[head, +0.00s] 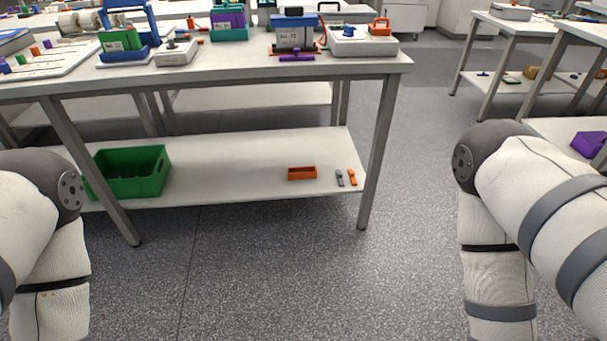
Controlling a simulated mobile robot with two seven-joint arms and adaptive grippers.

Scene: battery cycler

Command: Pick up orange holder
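An orange open-topped holder or tray (302,173) lies on the lower shelf of the near table, right of its middle. Another orange piece with a handle-like loop (380,27) sits on top of a white-grey box on the tabletop. I cannot tell for certain which of them is the orange holder. My two arms come in at the left and right edges and hang down. Both grippers are out of the frame.
The near table (240,69) holds several devices. Its lower shelf (235,165) carries a green crate (158,184), a small grey piece (339,178) and a small orange piece (352,177). Table legs flank the shelf. Open floor (300,270) lies in front and right; more tables stand at right.

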